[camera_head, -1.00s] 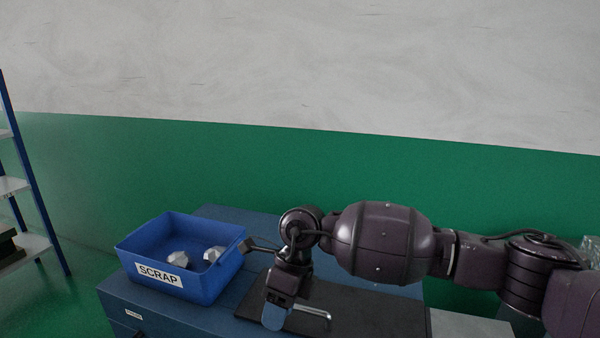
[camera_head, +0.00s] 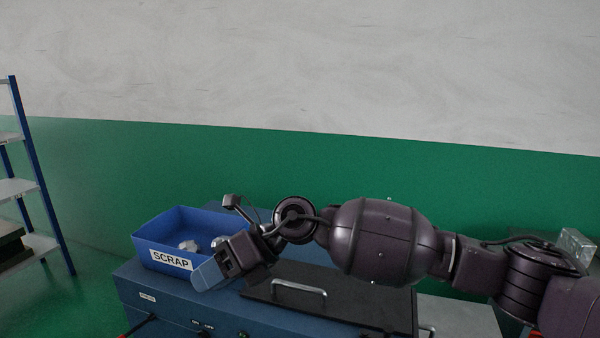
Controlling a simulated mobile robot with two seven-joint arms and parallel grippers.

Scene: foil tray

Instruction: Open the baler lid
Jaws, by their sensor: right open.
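The baler is a blue cabinet (camera_head: 165,295) with a flat black lid (camera_head: 355,306) on its top. The lid lies down, and its silver bar handle (camera_head: 300,292) shows along its front left part. My right gripper (camera_head: 211,274) is open, left of the handle and apart from it. It is in front of the right side of the blue scrap bin, with its blue-grey fingertip pointing down and left. The far side of the lid is partly hidden behind my right arm. My left gripper is out of view.
The blue bin (camera_head: 150,246) labelled SCRAP stands on the cabinet's left with crumpled silver pieces (camera_head: 189,245) inside. The cabinet front has ON and OFF markings and a dark lever (camera_head: 140,325). A shelf rack (camera_head: 45,200) stands at far left. A grey surface (camera_head: 455,318) lies right of the lid.

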